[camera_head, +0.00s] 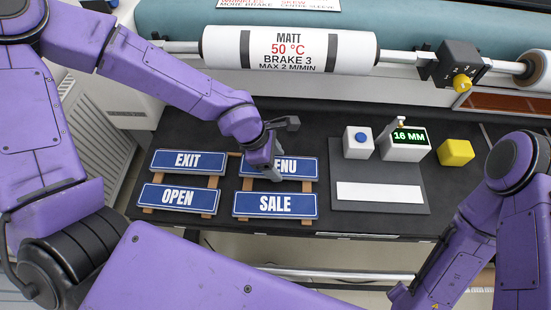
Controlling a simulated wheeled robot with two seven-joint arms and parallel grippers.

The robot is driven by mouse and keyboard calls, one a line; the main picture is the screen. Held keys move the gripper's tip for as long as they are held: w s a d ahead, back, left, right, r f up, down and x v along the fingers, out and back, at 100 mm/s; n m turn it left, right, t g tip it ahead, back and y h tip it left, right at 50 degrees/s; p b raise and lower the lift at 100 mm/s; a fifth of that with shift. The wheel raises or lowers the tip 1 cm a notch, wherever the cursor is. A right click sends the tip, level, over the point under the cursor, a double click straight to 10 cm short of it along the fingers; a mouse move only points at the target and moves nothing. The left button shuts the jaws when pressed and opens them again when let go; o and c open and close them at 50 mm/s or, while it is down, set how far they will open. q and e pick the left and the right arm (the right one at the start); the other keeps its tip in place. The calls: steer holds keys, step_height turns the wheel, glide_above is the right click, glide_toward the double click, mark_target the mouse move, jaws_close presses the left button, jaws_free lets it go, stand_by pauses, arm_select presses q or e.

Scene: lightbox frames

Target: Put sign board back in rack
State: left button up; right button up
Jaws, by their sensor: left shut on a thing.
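Four-sided blue sign boards with white letters lie in two rows on wooden slats on the dark table: EXIT (187,161) and MENU (300,167) behind, OPEN (178,198) and SALE (275,205) in front. The slats (308,186) of the rack show between the boards. My left gripper (272,175) is over the MENU board and shut on it; the gripper hides the board's left part and its first letter. I cannot tell whether the MENU board rests on the slats or is slightly raised. My right arm shows at the right, but its gripper is not visible.
Right of the boards is a dark grey mat with a white strip (378,193), a white box with a blue button (358,142) and a display reading 16 MM (404,146). A yellow block (456,152) stands farther right. A white roller (290,49) runs along the back.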

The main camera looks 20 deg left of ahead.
arm_select(q)
steer(key=o, duration=1.3)
steer(key=shift+a, duration=0.2)
steer(key=shift+c, duration=0.2)
steer(key=shift+s+d, duration=0.1)
steer(key=shift+d, duration=0.05)
steer(key=w+p+v, duration=0.1)
steer(key=v, duration=0.9)
steer(key=shift+s+r, duration=0.3)
steer(key=shift+s, duration=0.15)
steer(key=shift+s, duration=0.1)
